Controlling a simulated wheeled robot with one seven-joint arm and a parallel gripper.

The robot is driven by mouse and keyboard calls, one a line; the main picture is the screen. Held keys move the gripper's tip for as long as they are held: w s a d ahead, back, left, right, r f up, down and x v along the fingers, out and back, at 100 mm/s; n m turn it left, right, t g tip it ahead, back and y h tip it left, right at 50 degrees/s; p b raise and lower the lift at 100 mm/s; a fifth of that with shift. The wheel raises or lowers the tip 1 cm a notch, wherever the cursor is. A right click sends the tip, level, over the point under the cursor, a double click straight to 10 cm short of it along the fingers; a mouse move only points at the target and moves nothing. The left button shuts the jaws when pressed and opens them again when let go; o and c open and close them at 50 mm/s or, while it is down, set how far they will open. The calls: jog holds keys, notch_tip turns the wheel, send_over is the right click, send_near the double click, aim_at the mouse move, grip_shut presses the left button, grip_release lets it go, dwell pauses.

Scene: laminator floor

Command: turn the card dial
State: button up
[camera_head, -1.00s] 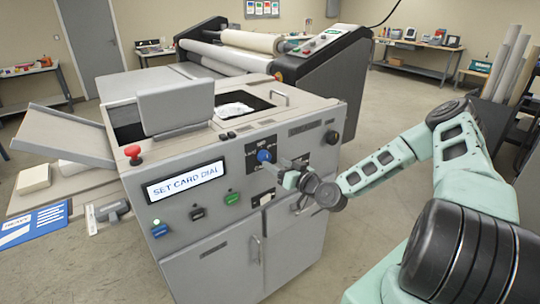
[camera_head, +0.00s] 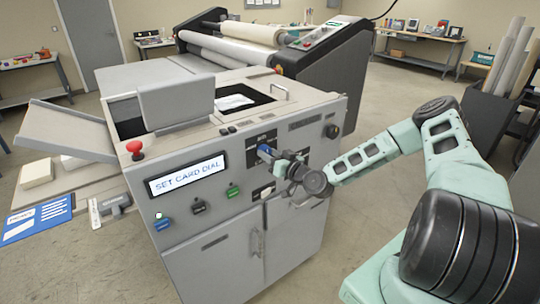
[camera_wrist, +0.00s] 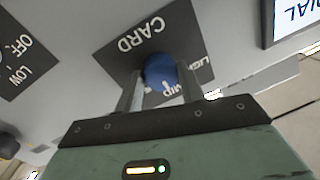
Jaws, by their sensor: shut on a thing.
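The blue card dial (camera_wrist: 160,72) sits on a black label plate marked CARD (camera_wrist: 128,42) on the machine's front. In the head view the dial (camera_head: 264,149) shows partly, with my gripper (camera_head: 272,156) up against it. In the wrist view one finger of my gripper (camera_wrist: 160,90) lies on each side of the dial, shut on it. The dial's white mark points down toward my gripper in that view. Part of the plate's lettering is hidden behind the fingers. The screen (camera_head: 186,178) reads SET CARD DIAL.
Left of the dial are a red stop button (camera_head: 135,147) and green (camera_head: 232,190), black (camera_head: 198,207) and blue (camera_head: 163,224) buttons. A black knob (camera_head: 331,131) is to the right. A plate marked OFF, LOW (camera_wrist: 25,55) shows in the wrist view.

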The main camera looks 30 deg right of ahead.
jog(key=shift+f+b, duration=0.1)
jog(key=shift+b, duration=0.2)
jog(key=shift+a+m+t+h+b, duration=0.1)
jog(key=shift+m+t+h+b, duration=0.2)
jog(key=shift+m+b, duration=2.5)
jog(key=shift+m+t+h+b, duration=0.25)
jog(key=shift+m+b, duration=1.9)
jog(key=shift+m, duration=1.25)
jog(key=o, duration=1)
jog(key=shift+c, duration=0.2)
